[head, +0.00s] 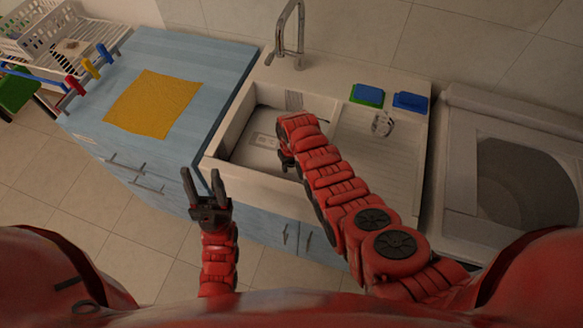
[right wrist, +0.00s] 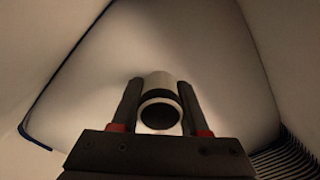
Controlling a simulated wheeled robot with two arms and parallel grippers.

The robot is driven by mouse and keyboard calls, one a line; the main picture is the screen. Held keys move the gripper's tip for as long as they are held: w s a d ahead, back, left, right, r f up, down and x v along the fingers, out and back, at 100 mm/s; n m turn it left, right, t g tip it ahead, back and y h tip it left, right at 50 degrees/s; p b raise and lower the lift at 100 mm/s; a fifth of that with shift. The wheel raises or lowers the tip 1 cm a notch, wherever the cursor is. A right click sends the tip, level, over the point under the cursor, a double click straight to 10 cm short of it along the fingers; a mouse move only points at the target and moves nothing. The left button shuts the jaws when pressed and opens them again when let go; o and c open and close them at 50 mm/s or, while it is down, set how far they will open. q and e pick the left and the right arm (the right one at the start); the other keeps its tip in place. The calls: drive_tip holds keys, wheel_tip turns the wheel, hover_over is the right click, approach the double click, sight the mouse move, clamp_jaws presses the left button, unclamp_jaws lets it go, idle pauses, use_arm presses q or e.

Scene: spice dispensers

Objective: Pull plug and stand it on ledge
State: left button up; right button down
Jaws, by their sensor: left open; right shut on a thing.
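The plug (right wrist: 160,108) shows in the right wrist view as a short pale cylinder with a dark band and a dark round end. My right gripper (head: 286,162) is shut on it, with one finger on each side. In the head view this gripper is down in the sink basin (head: 225,130), and my forearm hides the plug. Whether the plug still touches the surface beneath it cannot be told. The sink's back ledge (head: 335,82) is pale and runs behind the basin. My left gripper (head: 200,180) is open and empty in front of the blue cabinet.
A pale flat item (head: 262,146) lies in the basin. A tap (head: 290,40) stands behind it. Two sponges (head: 368,95) (head: 410,102) and a shiny round item (head: 383,123) are on the right. A yellow cloth (head: 150,102) lies on the blue counter (head: 205,60).

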drive_tip(key=shift+r+p, duration=0.95)
drive_tip(key=shift+r, duration=0.35)
drive_tip(key=shift+r+p, duration=1.35)
drive_tip(key=shift+r, duration=0.6)
